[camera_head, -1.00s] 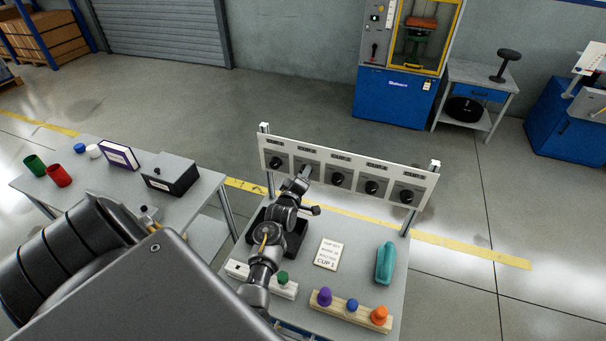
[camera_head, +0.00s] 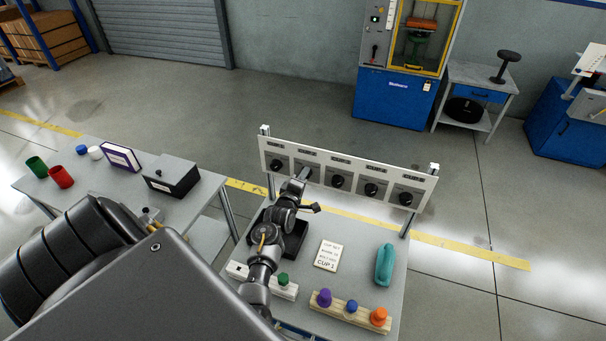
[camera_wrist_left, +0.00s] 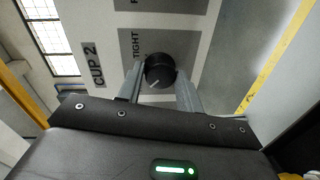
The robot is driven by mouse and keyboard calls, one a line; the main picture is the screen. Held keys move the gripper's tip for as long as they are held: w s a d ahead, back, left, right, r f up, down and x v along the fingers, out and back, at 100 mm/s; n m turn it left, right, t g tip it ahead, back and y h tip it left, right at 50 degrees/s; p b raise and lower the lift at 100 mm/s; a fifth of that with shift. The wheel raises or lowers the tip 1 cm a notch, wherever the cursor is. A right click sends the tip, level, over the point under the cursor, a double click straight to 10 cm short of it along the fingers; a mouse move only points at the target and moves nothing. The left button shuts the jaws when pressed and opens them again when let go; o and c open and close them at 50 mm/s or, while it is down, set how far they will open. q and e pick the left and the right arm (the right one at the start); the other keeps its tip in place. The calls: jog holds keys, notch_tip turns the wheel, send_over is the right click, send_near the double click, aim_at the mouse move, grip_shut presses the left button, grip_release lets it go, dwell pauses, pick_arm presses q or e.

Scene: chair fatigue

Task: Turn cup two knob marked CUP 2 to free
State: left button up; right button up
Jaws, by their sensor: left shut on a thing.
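The CUP 2 knob (camera_wrist_left: 160,70) is black and round with a pale pointer line, on a grey plate in the left wrist view. A "CUP 2" label (camera_wrist_left: 92,65) and the word "TIGHT" (camera_wrist_left: 136,43) show beside it. My left gripper (camera_wrist_left: 161,80) is shut on this knob, one finger on each side. In the head view the left gripper (camera_head: 303,175) is at the second knob from the left on the white panel (camera_head: 425,182), and it hides that knob. My right gripper is not in view.
Other black knobs, such as the middle one (camera_head: 337,181), sit along the panel. On the bench below are a card reading CUP 1 (camera_head: 328,255), a teal object (camera_head: 385,265) and a wooden strip with coloured pegs (camera_head: 340,312). A side table (camera_head: 120,185) stands left.

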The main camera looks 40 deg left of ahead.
pick_arm(q)
jog(key=o, duration=1)
jog(key=p+v, duration=0.6)
jog(key=v, duration=0.4)
jog(key=shift+s+d+p, duration=0.1)
jog(key=shift+s+p, duration=0.2)
jog(key=shift+s, duration=0.1)
